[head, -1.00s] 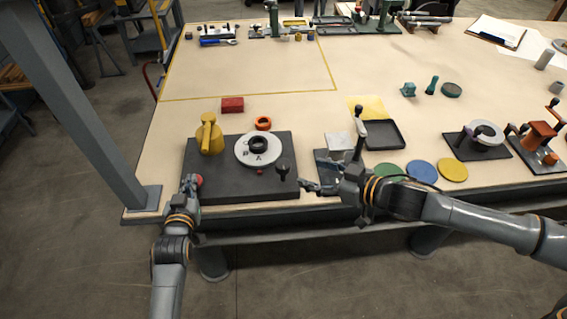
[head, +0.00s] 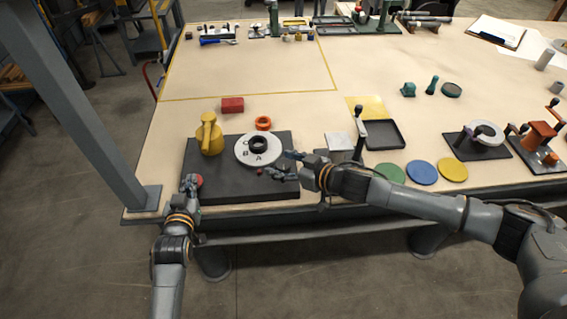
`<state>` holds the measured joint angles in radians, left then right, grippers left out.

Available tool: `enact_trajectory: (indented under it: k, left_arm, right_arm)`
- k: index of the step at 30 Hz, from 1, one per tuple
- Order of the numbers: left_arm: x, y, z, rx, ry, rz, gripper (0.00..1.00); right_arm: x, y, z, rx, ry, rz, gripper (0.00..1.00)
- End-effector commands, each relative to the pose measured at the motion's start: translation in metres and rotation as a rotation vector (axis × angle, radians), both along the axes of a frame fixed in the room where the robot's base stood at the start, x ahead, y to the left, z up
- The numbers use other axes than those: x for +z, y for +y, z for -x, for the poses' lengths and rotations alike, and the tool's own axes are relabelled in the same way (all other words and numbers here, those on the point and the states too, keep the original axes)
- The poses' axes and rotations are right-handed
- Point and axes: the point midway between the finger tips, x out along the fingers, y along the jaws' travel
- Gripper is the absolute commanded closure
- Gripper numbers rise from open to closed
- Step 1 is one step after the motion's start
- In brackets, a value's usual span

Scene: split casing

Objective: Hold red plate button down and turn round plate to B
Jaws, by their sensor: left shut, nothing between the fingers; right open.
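The white round plate (head: 245,157) with letters C, B and A lies on a dark base plate (head: 228,188) and has a black hub (head: 258,145) in its middle. A small red mark (head: 260,171) sits at its front edge, near the A. The red button (head: 199,181) is at the base's front left corner. My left gripper (head: 191,181) is shut, with its tips at the button and partly over it; I cannot tell whether it is pressed. My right gripper (head: 284,164) is open at the plate's right side, around where the black knob stands, and largely hides it.
A yellow handle part (head: 209,137) stands on the base's left. A dark tray (head: 384,134) and green, blue and yellow discs (head: 422,172) lie to the right. The taped table area behind is mostly clear.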

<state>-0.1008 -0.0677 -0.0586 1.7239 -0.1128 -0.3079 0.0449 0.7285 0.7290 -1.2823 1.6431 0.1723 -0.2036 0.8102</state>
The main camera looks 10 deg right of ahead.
Motion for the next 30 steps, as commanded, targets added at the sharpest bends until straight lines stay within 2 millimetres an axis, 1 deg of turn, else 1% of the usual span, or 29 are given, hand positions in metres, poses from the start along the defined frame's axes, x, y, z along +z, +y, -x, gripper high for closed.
enact_trajectory:
  k: [1, 5, 6, 9, 20, 30]
  left_arm:
    - [-0.0068, 0.0007, 0.002, 0.001, 0.016, -0.002, 1.0]
    - [-0.0068, 0.0007, 0.002, 0.001, 0.016, -0.002, 1.0]
    - [-0.0068, 0.0007, 0.002, 0.001, 0.016, -0.002, 1.0]
    - [-0.0068, 0.0007, 0.002, 0.001, 0.016, -0.002, 1.0]
    - [-0.0067, 0.0005, 0.0021, 0.001, 0.016, -0.002, 1.0]
    - [-0.0066, -0.0005, 0.0021, -0.001, 0.015, 0.0, 1.0]
  right_arm:
    - [-0.0005, -0.0001, 0.0001, 0.0, 0.0, 0.0, 0.4]
    - [-0.0004, -0.0002, 0.0002, 0.0, 0.0, 0.0, 0.67]
    - [-0.0004, -0.0001, 0.0003, 0.0, 0.0, 0.0, 0.75]
    - [-0.0005, -0.0001, 0.0004, 0.0, 0.0, 0.0, 0.93]
    - [-0.0005, 0.0026, 0.0008, 0.043, 0.0, 0.001, 0.93]
    - [0.0012, 0.0044, 0.0, 0.216, -0.006, 0.0, 0.93]
